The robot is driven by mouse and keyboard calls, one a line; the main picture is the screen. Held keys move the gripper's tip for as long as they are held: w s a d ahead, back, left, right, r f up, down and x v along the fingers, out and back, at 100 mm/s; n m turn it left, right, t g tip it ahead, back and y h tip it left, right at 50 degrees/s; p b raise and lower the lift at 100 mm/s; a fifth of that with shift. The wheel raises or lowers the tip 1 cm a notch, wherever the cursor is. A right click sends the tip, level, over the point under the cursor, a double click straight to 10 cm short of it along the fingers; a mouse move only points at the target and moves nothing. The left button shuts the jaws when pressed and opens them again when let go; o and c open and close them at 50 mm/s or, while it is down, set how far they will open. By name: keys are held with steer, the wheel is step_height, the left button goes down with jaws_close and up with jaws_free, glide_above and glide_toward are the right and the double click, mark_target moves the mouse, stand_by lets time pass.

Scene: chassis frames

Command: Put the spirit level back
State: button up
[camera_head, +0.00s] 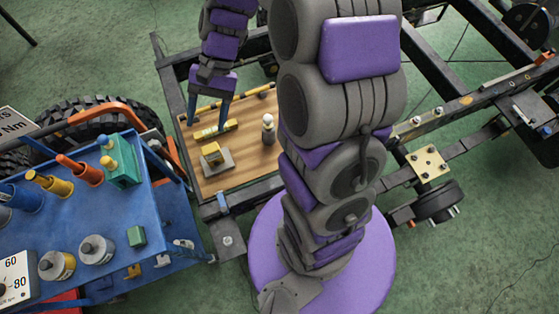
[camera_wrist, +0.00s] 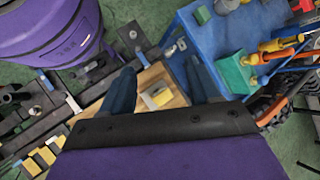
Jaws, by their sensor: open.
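A short yellow bar with a greenish middle, which looks like the spirit level (camera_head: 217,130), lies on the wooden board (camera_head: 245,160) in the head view. My gripper (camera_head: 207,124) reaches down over the board from the far side. Its two blue fingers are spread apart, with their tips close to the bar's two ends. I cannot tell whether they touch it. The wrist view shows the open fingers (camera_wrist: 163,82) with nothing held between them. The level is not clearly visible there, and my gripper's body hides the near part of the board.
A grey block with a yellow top (camera_head: 216,160) sits on the board beside the level. A small grey bottle-like item (camera_head: 268,129) stands to the right. A longer yellow bar (camera_head: 230,98) lies behind. A blue tool cart (camera_head: 150,215) stands left; dark chassis rails surround the board.

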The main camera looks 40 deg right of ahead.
steer(key=s+d+r+n+t+h, duration=0.1)
steer(key=s+d+r+n+h, duration=0.1)
steer(key=s, duration=0.8)
steer(key=s+d+r+n+t+h, duration=0.1)
steer(key=s+d+r+n+h, duration=0.1)
steer(key=s, duration=0.9)
steer(key=shift+d+n+h, duration=0.7)
steer(key=shift+n+h, duration=0.3)
steer(key=shift+h, duration=0.5)
steer(key=shift+w+r, duration=0.1)
